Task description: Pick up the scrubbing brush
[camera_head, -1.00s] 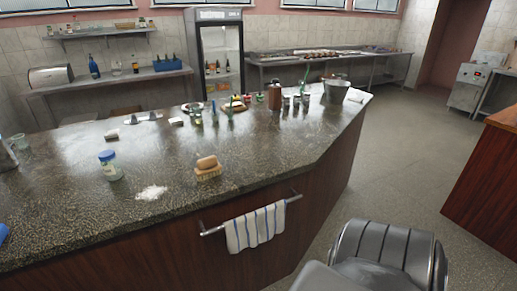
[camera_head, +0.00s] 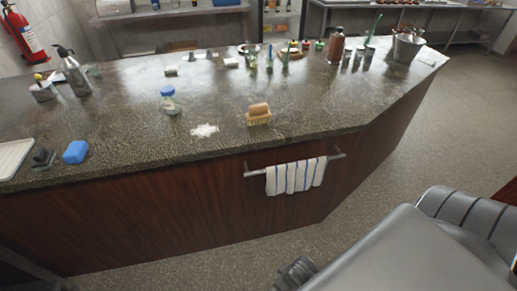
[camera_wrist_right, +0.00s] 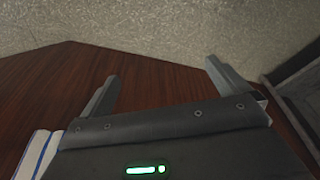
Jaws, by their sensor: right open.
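The scrubbing brush (camera_head: 259,117) rests on the dark stone counter (camera_head: 330,115) near its front edge, with pale bristles down and a rounded tan wooden top. My right gripper (camera_wrist_right: 163,85) is open and empty in the right wrist view, its two fingers spread wide. Floor and a dark wood panel show beyond it, and no brush is visible there. In the head view my right arm (camera_head: 390,260) is at the lower right, below and apart from the brush. My left gripper is in neither view.
A white powder patch (camera_head: 204,130) and a blue-lidded jar (camera_head: 169,101) lie left of the brush. A striped towel (camera_head: 296,176) hangs on a rail below. A blue sponge (camera_head: 76,152) sits far left. Bottles and a metal bucket (camera_head: 407,47) stand farther back. The counter around the brush is clear.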

